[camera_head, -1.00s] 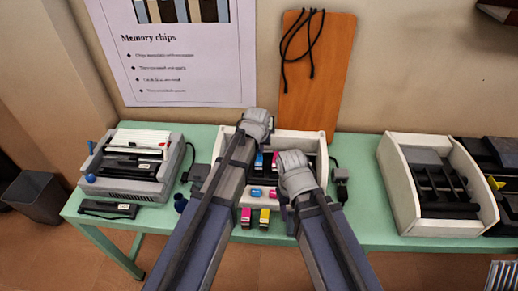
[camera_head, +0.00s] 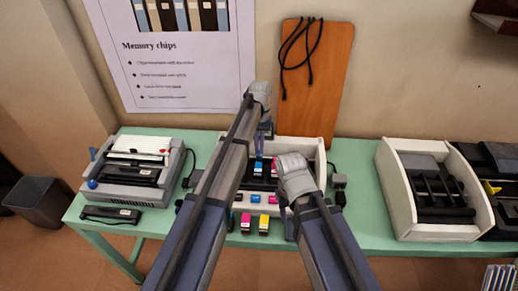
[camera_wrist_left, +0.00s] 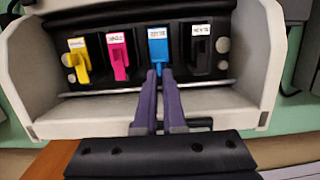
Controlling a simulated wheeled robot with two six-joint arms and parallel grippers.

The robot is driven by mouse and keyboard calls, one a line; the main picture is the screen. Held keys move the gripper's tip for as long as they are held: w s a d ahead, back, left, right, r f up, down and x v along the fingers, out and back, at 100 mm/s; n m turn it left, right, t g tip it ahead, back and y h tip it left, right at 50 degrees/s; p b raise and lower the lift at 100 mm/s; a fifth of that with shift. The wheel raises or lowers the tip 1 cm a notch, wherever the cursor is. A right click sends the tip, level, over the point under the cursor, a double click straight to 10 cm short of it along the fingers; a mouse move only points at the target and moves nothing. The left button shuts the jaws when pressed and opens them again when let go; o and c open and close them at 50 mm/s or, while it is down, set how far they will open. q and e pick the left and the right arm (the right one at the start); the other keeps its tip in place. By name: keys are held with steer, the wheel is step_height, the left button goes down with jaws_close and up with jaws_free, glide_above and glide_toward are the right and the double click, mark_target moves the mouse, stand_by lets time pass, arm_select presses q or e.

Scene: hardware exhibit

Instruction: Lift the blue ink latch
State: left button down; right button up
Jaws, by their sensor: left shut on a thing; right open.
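The blue ink latch (camera_wrist_left: 157,46) is in the left wrist view, in a row with a yellow latch (camera_wrist_left: 79,58), a magenta latch (camera_wrist_left: 118,54) and a black latch (camera_wrist_left: 200,48). My left gripper (camera_wrist_left: 161,76) is shut on the lower end of the blue latch. In the head view, the blue latch (camera_head: 258,165) shows below my left gripper (camera_head: 265,130) inside the white printer (camera_head: 310,147). My right gripper (camera_head: 285,205) is at the printer's front right; its fingers are small and partly hidden in the head view.
Cyan, magenta and yellow cartridges (camera_head: 263,225) stand at the printer's front. A grey printer (camera_head: 135,165) is at left, and another white-sided machine (camera_head: 435,190) at right. An orange board (camera_head: 318,85) leans on the wall behind. Green table shows between the machines.

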stand_by(0.5)
arm_select(q)
steer(key=c, duration=1)
jaws_free()
steer(key=shift+w, duration=0.1)
steer(key=shift+r, duration=0.1)
steer(key=p+v, duration=0.7)
steer(key=shift+r+p, duration=0.3)
